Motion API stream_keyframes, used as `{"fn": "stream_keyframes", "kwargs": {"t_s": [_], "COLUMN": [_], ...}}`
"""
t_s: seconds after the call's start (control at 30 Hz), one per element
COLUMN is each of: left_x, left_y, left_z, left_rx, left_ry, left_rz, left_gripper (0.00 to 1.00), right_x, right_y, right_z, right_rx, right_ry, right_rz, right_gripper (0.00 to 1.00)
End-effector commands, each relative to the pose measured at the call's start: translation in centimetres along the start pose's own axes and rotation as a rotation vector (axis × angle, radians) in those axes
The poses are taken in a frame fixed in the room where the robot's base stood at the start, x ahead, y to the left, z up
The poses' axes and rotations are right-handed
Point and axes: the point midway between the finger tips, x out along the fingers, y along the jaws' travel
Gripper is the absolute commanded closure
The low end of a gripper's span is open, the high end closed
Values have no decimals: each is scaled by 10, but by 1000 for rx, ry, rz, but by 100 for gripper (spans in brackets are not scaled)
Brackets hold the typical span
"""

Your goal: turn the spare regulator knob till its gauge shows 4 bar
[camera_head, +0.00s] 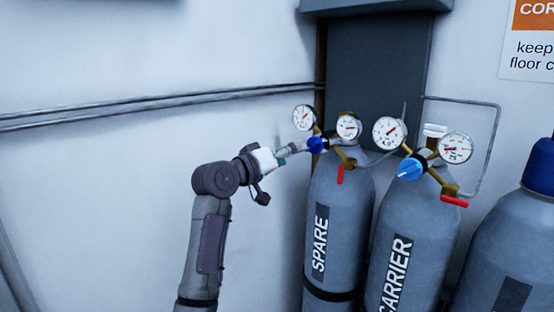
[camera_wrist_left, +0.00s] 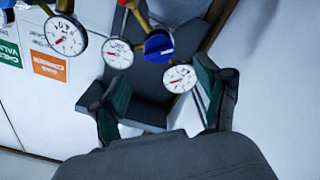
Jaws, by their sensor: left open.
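The SPARE cylinder (camera_head: 335,210) stands upright, with a brass regulator and a dark blue knob (camera_head: 317,145) at its top. The knob also shows in the left wrist view (camera_wrist_left: 158,46). Two round white gauges sit by it, a left gauge (camera_head: 304,118) and a right gauge (camera_head: 348,126); their scales are too small to read. My left gripper (camera_head: 297,147) is at the knob's left side, pointing at it. In the left wrist view its fingers (camera_wrist_left: 154,78) are spread, with the knob just past the tips; contact cannot be told. My right gripper is not in view.
The CARRIER cylinder (camera_head: 413,230) stands close on the right with a light blue knob (camera_head: 411,167), two gauges and a red lever (camera_head: 453,201). A red lever (camera_head: 340,174) hangs below the spare regulator. Pipes (camera_head: 160,106) run along the wall. Left of my arm is clear.

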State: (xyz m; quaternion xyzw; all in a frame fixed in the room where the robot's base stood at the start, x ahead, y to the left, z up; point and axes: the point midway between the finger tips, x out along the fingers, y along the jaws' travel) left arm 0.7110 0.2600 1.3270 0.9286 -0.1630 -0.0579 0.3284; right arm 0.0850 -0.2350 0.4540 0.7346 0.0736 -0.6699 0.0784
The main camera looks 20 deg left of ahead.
Motion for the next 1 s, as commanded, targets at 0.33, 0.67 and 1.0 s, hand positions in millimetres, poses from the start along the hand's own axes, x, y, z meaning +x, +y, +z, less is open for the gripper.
{"fn": "stream_keyframes", "kwargs": {"t_s": [0.33,0.67,1.0], "left_x": [-46,-48,-36], "left_y": [0,0,-24], "left_z": [0,0,22], "left_rx": [0,-1,-11], "left_ry": [0,-1,-29], "left_rz": [0,0,-42], "left_gripper": [25,25,25], "right_x": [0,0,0], "right_y": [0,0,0], "right_z": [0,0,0], "right_rx": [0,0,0], "right_ry": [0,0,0], "right_rz": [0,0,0], "right_gripper": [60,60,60]}}
